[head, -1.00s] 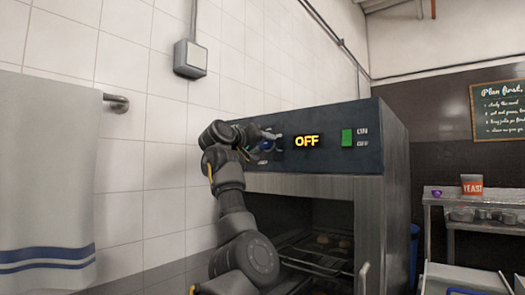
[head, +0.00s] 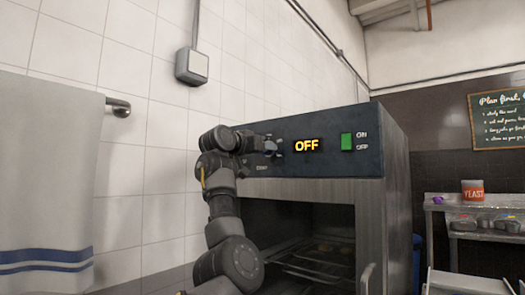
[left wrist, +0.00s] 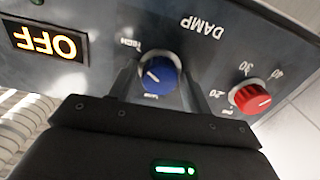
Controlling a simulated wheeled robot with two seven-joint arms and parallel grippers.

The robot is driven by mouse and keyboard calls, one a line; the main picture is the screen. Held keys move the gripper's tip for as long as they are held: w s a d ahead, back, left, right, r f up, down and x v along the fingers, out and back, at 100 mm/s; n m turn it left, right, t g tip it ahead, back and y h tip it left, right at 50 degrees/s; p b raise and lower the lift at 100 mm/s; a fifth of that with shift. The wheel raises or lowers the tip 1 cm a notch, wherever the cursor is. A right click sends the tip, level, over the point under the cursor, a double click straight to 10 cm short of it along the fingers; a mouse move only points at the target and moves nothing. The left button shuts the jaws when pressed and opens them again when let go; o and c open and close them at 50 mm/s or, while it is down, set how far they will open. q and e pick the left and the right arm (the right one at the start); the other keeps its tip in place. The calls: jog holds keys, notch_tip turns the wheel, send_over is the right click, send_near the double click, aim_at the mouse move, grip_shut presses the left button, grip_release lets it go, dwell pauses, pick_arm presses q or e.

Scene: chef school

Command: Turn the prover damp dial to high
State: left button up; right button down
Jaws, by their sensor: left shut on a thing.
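The prover (head: 400,150) is a dark-fronted steel cabinet with an amber display reading OFF (head: 306,146). Its damp dial (left wrist: 160,76) is a blue knob, seen upside down in the left wrist view, with the DAMP label, a high mark and a low mark around it. A short white line shows on the knob; which setting it points to is hard to tell. My left gripper (left wrist: 158,88) is shut on the dial, one finger on each side. In the head view my left gripper (head: 268,146) reaches the panel's left end and mostly hides the dial. My right gripper is out of view.
A red dial (left wrist: 250,97) with number marks sits close beside my left fingers. A green switch (head: 347,141) marked ON and OFF is right of the display. A towel (head: 45,180) hangs at left. A steel shelf (head: 445,206) with a yeast tub (head: 472,190) stands at right.

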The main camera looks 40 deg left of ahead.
pick_arm(q)
jog(key=shift+f, duration=0.2)
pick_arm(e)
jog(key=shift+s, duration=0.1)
pick_arm(q)
jog(key=o, duration=0.7)
jog(key=shift+r, duration=0.1)
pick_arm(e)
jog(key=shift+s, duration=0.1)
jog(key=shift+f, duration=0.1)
pick_arm(q)
jog(key=shift+s+d+b, duration=0.15)
jog(key=shift+s+b, duration=2.25)
jog(key=shift+s, duration=3)
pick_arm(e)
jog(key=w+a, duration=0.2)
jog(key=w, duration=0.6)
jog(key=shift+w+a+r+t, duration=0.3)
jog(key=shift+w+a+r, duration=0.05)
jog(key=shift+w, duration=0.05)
